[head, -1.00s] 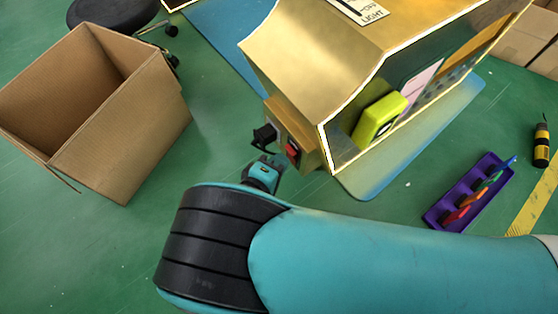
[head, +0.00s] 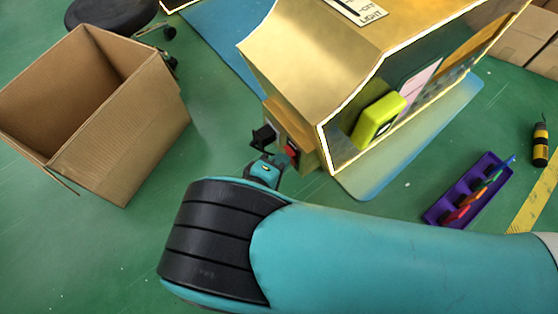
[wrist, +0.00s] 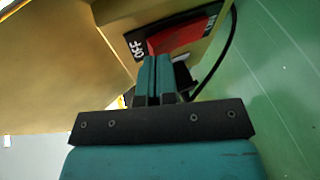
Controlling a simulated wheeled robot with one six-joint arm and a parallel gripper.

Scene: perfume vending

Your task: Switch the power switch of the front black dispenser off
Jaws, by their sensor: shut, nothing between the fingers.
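A red rocker switch (wrist: 180,37) sits in a black plate with white OFF lettering (wrist: 139,48) at its left end in the wrist view. In the head view the red switch (head: 291,151) is on the near side of a small box at the left end of a gold-coloured dispenser (head: 310,60); no black dispenser body is clear. My gripper (wrist: 155,58) is shut and empty, its teal fingertips at the OFF end of the switch, partly covering it. In the head view my gripper (head: 280,160) is right by the switch; contact cannot be told.
A black plug-like part (head: 264,137) is beside the switch, and a black cable (wrist: 229,50) curves by it. An open cardboard box (head: 130,110) stands left. A purple tray (head: 436,214) and a yellow-black bottle (head: 541,142) lie right. The green floor is clear between.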

